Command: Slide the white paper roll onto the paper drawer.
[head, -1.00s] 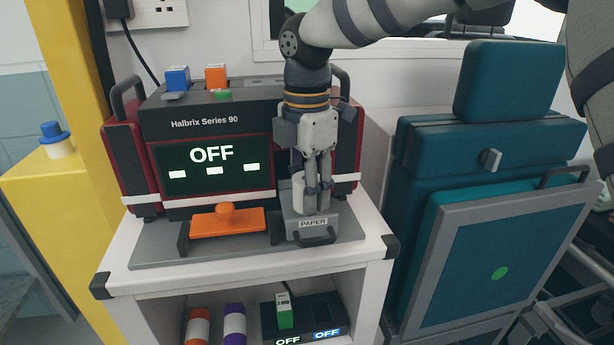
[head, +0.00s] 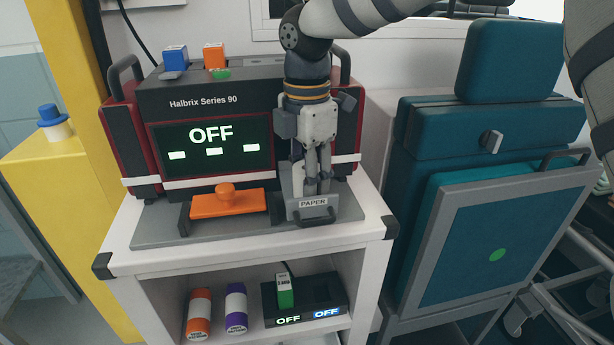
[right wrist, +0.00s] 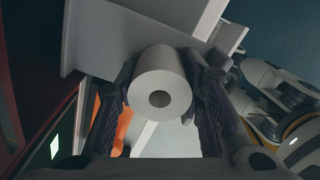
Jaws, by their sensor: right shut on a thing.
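The white paper roll (right wrist: 160,85) is between the fingers of my right gripper (right wrist: 160,100) in the right wrist view, with its hollow end facing the camera. In the head view, my right gripper (head: 318,185) points down over the grey paper drawer (head: 313,212), which is pulled out and labelled PAPER. The roll (head: 298,178) shows there as a white upright shape, partly hidden by the fingers. It is low over or in the drawer; I cannot tell whether it touches the bottom. My left gripper is not in view.
The Halbrix monitor (head: 212,130) stands behind on the white cart (head: 120,240), its screen reading OFF. An orange paddle (head: 228,204) lies left of the drawer. A teal folding seat (head: 490,200) stands at the right. Bottles and a charger (head: 305,300) are on the shelf below.

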